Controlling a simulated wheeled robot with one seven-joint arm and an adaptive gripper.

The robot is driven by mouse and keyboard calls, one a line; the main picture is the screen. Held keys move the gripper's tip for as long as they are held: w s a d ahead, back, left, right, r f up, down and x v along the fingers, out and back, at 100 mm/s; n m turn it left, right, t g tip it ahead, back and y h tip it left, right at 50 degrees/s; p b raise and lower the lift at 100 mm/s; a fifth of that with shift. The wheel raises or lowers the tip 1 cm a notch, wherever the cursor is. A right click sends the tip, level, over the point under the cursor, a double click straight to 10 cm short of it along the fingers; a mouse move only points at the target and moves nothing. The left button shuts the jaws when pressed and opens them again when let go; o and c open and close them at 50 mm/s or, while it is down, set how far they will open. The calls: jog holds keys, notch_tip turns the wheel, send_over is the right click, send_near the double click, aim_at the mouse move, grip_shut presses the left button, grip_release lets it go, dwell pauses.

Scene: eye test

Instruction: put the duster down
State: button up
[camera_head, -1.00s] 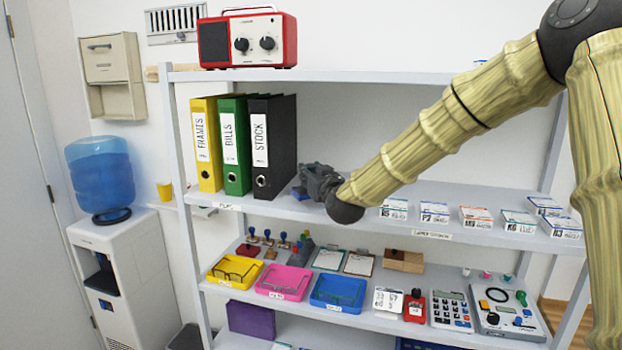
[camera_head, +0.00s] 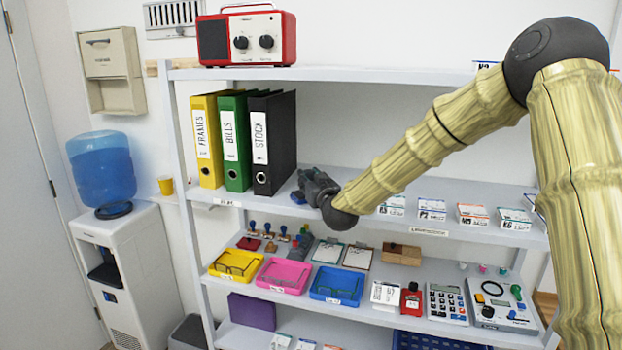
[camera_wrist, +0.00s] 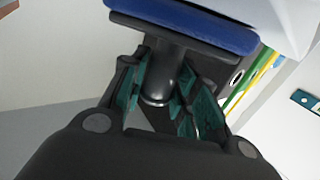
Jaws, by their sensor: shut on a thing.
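The duster has a blue pad (camera_wrist: 200,22) and a black handle (camera_wrist: 162,72) in the wrist view. My gripper (camera_wrist: 160,88) is shut on the handle, with its teal finger pads on either side. In the head view my gripper (camera_head: 318,186) is at the upper middle shelf (camera_head: 350,222), just right of the black binder. A small blue bit of the duster (camera_head: 298,197) shows left of the fingers, close to the shelf board. I cannot tell whether the pad touches the shelf.
The black STOCK binder (camera_head: 272,142) stands just left of my gripper, beside green and yellow binders. Labelled card boxes (camera_head: 432,209) stand to the right on the same shelf. Trays, including a blue one (camera_head: 338,303), fill the shelf below. A red radio (camera_head: 247,37) is above.

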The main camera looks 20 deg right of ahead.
jog(key=shift+f, duration=0.1)
jog(key=o, duration=1)
jog(key=shift+s, duration=0.2)
jog(key=s+b, duration=0.4)
jog(key=s, duration=0.7)
jog(key=shift+s+d+r, duration=0.2)
jog(key=shift+s, duration=0.15)
